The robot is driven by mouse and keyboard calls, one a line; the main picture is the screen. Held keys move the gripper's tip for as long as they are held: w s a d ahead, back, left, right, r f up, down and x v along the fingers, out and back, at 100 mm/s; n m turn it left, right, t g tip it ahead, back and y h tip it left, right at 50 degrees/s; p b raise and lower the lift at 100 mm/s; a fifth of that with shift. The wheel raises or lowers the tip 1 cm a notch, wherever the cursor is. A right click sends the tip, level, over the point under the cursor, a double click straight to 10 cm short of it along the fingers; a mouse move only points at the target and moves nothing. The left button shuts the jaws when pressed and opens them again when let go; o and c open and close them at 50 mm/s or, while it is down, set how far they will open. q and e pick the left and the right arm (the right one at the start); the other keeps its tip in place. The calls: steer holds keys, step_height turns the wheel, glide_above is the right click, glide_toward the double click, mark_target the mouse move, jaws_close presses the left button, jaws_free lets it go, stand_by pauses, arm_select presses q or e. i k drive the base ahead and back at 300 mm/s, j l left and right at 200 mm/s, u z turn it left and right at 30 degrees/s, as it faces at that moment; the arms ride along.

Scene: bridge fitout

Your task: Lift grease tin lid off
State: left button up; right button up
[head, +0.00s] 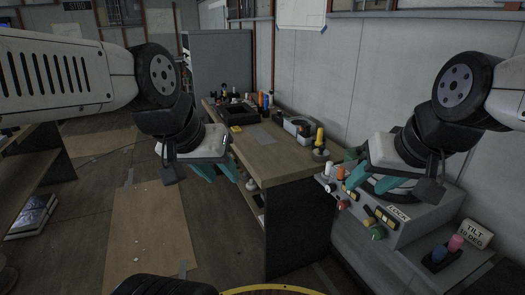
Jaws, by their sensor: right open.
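I cannot pick out a grease tin or its lid for certain. A small round grey item (321,155) sits at the near right corner of the wooden bench, with a yellow-and-dark upright object (319,138) at it; I cannot tell whether it is the tin. My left gripper (225,178) hangs to the left of the bench, its teal fingers apart and nothing seen between them. My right gripper (347,168) is open above the grey control console, right of the bench corner. It hides part of the console top.
The wooden bench (262,150) carries a dark tray (237,110), several bottles and a grey box (298,126) along the wall. Open floor lies left of the bench.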

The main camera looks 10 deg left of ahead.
mark_target(320, 152)
steer(key=i+j+z, duration=0.2)
steer(key=i+j, duration=0.45)
steer(key=i, duration=0.25)
steer(key=i+j+z, duration=0.2)
steer(key=i+j, duration=0.6)
